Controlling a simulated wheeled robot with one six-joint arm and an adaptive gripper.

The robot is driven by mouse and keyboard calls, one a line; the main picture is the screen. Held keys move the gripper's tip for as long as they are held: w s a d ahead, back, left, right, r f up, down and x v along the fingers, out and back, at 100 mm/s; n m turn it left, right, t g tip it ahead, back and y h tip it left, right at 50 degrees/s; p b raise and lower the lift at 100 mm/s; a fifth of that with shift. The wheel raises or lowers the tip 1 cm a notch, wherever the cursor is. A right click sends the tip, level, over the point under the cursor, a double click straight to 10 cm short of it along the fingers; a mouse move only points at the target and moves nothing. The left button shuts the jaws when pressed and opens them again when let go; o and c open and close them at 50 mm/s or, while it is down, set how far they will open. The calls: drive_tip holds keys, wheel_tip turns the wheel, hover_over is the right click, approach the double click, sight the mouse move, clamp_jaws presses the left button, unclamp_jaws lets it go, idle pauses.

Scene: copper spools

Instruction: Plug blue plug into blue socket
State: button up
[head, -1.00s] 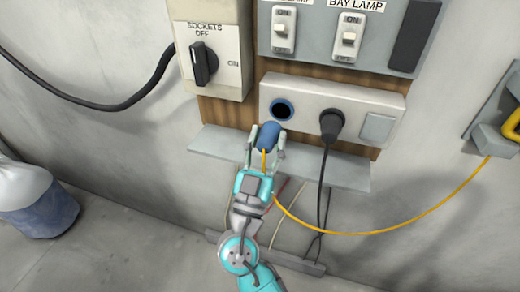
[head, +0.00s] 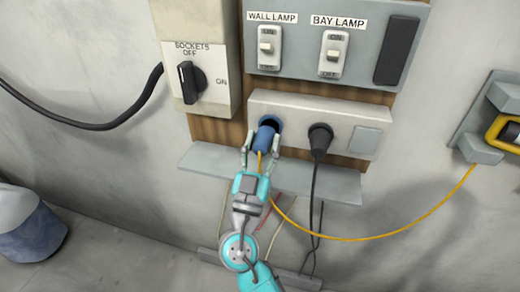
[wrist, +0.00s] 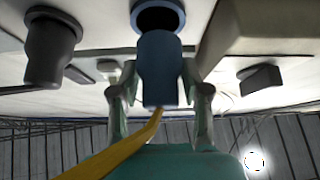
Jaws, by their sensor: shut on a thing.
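My gripper (head: 262,152) is shut on the blue plug (head: 264,138), with a finger on each side of it. A yellow cable (head: 345,238) runs from the plug's rear and hangs off to the right. The blue-rimmed socket (head: 270,119) is a dark round hole on the left of the grey socket panel, directly in front of the plug. In the wrist view the blue plug (wrist: 161,75) overlaps the lower edge of the blue socket ring (wrist: 158,10). The dark hole still shows above the plug. I cannot tell whether plug and ring touch.
A black plug (head: 320,138) sits in the socket to the right, its cable hanging down. A grey ledge (head: 320,185) runs below the panel. The rotary switch (head: 188,83) points at OFF. Lamp switches (head: 333,53) are above. A yellow-handled thing (head: 508,130) is at the right.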

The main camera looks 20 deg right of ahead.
drive_tip(key=shift+w+d, duration=0.45)
drive_tip(key=shift+w, duration=0.05)
drive_tip(key=shift+w+d, duration=0.3)
drive_tip(key=shift+w, duration=0.15)
idle(1.9)
drive_tip(key=o, duration=1.2)
drive_tip(key=shift+c, duration=0.2)
drive_tip(key=v, duration=1.2)
